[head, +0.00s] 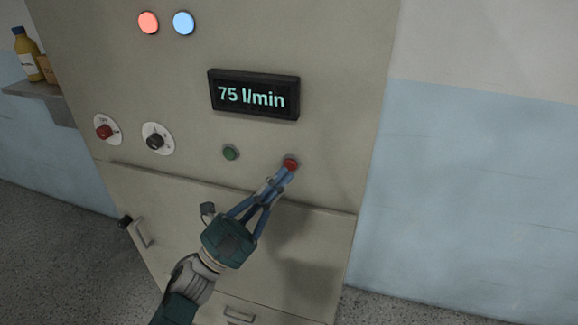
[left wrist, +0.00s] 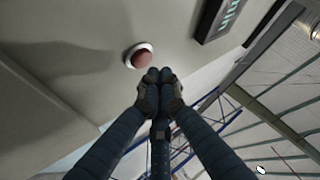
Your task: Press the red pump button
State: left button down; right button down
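The red pump button (head: 290,163) sits on the beige cabinet front, right of a green button (head: 230,153). In the left wrist view the red button (left wrist: 141,58) shows as a dull red dome in a pale ring. My left gripper (head: 281,176) has its blue fingers drawn together, with the tips just below the red button. In the left wrist view the gripper's dark fingertips (left wrist: 160,82) meet, with nothing seen between them, and lie just below and right of the button. I cannot tell whether they touch it. My right gripper is not in view.
A display (head: 254,95) reading 75 l/min is above the buttons. A red knob (head: 104,131) and a black knob (head: 155,140) are at left, with red (head: 148,22) and blue (head: 184,22) lights above. A shelf (head: 40,97) holds bottles.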

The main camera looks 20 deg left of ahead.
pick_arm(q)
jog(key=shift+w, duration=0.1)
dwell(0.5)
jog(key=shift+w, duration=0.35)
jog(key=shift+w, duration=0.35)
dwell(0.6)
jog(key=shift+s, duration=0.8)
jog(key=s, duration=0.5)
dwell(0.4)
jog(key=shift+a, duration=0.1)
dwell(0.4)
